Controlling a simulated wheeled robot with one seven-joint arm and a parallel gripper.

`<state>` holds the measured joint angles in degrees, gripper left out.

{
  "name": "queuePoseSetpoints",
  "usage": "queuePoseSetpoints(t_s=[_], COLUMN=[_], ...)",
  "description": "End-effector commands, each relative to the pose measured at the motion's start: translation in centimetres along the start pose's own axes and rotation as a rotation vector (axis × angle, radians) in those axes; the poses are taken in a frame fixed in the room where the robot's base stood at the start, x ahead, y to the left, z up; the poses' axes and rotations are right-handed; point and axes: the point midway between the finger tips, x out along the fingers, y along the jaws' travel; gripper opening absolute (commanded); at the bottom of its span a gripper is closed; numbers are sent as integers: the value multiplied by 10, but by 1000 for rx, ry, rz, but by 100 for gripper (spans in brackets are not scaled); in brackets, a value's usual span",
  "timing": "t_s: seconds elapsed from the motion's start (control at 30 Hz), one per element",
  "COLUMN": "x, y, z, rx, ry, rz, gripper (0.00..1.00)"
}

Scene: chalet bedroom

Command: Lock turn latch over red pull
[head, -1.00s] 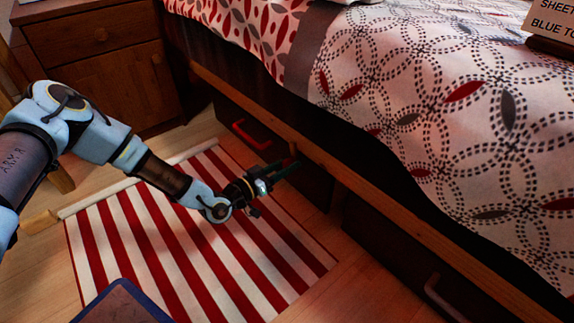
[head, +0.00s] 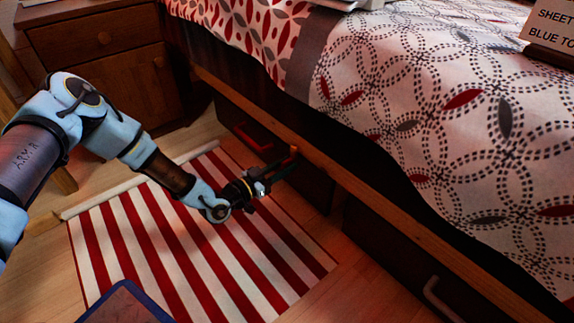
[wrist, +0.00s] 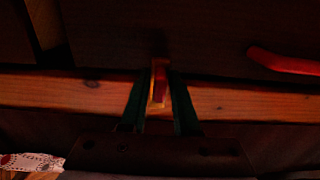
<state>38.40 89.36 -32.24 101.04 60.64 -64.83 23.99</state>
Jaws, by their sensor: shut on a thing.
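The turn latch (wrist: 159,84) is a small upright piece with a lit wooden edge and a reddish face, on the bed's wooden rail. In the head view the latch (head: 294,150) shows as a small orange end just beyond my fingertips. My gripper (wrist: 159,100) has its two dark green fingers on either side of the latch, shut on it. In the head view my gripper (head: 288,164) reaches the rail from the left. The red pull (wrist: 284,63) is on the dark drawer front, to the right of the latch in the wrist view. It also shows in the head view (head: 258,140), left of the latch and partly shaded.
The wooden bed rail (head: 385,208) runs diagonally above the dark drawers. Another drawer with a pale handle (head: 440,298) is at lower right. A red-and-white striped rug (head: 170,245) lies under my arm. A wooden nightstand (head: 100,60) stands at the back left.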

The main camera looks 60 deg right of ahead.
Motion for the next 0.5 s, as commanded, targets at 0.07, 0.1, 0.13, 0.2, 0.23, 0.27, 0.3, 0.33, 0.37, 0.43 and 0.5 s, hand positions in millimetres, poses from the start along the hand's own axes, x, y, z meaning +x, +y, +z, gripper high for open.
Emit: queuePoseSetpoints(t_s=[0.07, 0.1, 0.13, 0.2, 0.23, 0.27, 0.3, 0.33, 0.37, 0.43, 0.5], x=[-1, -1, -1, -1, -1, -1, -1, -1, -1, -1, 0], y=[-1, -1, -1, -1, -1, -1, -1, -1, -1, -1, -1], z=[1, 1, 1, 1, 1, 1, 1, 1, 1, 0, 0], rx=[5, 4, 4, 3, 3, 3, 3, 3, 2, 2, 2], ry=[0, 0, 0, 0, 0, 0, 0, 0, 0, 0, 0], rz=[-1, -1, -1, -1, -1, -1, -1, -1, -1, -1, -1], gripper=[0, 0, 0, 0, 0, 33, 37, 41, 44, 48, 48])
